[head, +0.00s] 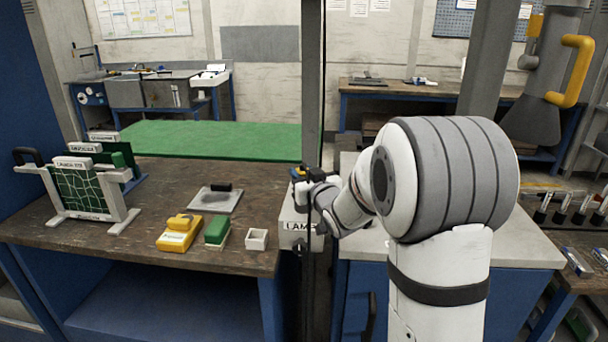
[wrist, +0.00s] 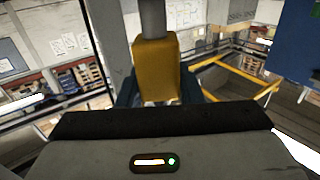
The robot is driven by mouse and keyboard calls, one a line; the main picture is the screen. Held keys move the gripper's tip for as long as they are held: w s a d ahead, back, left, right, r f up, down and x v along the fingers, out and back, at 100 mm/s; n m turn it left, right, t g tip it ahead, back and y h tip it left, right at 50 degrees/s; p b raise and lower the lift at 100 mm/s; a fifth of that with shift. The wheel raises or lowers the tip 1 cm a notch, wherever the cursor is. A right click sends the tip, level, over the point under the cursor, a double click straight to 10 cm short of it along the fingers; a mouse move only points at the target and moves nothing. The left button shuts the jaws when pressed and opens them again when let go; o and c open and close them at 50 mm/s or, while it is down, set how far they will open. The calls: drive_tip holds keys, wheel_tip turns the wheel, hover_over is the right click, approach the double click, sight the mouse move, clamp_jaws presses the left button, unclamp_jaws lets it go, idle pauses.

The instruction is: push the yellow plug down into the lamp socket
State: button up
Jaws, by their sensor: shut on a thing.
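The yellow plug (wrist: 157,68) fills the upper middle of the wrist view, with a thick grey stem (wrist: 152,18) running up from it. My gripper (wrist: 158,92) is shut on the plug, its dark blue fingers on both sides of it. In the head view my gripper (head: 303,180) is just above the white box labelled LAMP (head: 300,226), with a small bit of yellow and blue showing there. The lamp socket is hidden, so I cannot tell whether the plug touches it or sits in it.
Left of the LAMP box, a wooden bench carries a yellow block (head: 178,236), a green block (head: 217,230), a small white open box (head: 257,239) and a grey plate (head: 216,198). A dark upright post (head: 312,80) stands close behind my gripper. A pale counter (head: 460,247) lies right.

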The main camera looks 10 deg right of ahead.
drive_tip(key=shift+f+b, duration=1.35)
drive_tip(key=shift+b, duration=0.1)
drive_tip(key=o, duration=1.1)
drive_tip(key=b+v, duration=0.1)
drive_tip(key=v, duration=0.6)
drive_tip(key=shift+s+d, duration=0.1)
drive_tip(key=shift+s, duration=0.3)
drive_tip(key=s+f+m+g+h+p, duration=0.1)
drive_tip(key=s+g, duration=0.4)
drive_tip(key=s, duration=0.5)
drive_tip(key=s+f+g+h+p, duration=0.1)
drive_tip(key=s+g, duration=0.4)
drive_tip(key=s, duration=0.5)
drive_tip(key=s+f+m+g+h+p, duration=0.1)
drive_tip(key=s+g, duration=0.4)
drive_tip(key=s, duration=0.5)
drive_tip(key=shift+s+a+f+m+h+p, duration=0.15)
drive_tip(key=shift+f+p, duration=0.1)
drive_tip(key=shift+f, duration=0.2)
drive_tip(key=shift+w+a+f+m+h+p, duration=0.1)
drive_tip(key=shift+f+h+p, duration=0.1)
drive_tip(key=shift+f, duration=0.25)
drive_tip(key=shift+s+a+f+m+h+p, duration=0.15)
drive_tip(key=shift+f+p, duration=0.1)
drive_tip(key=shift+f, duration=0.2)
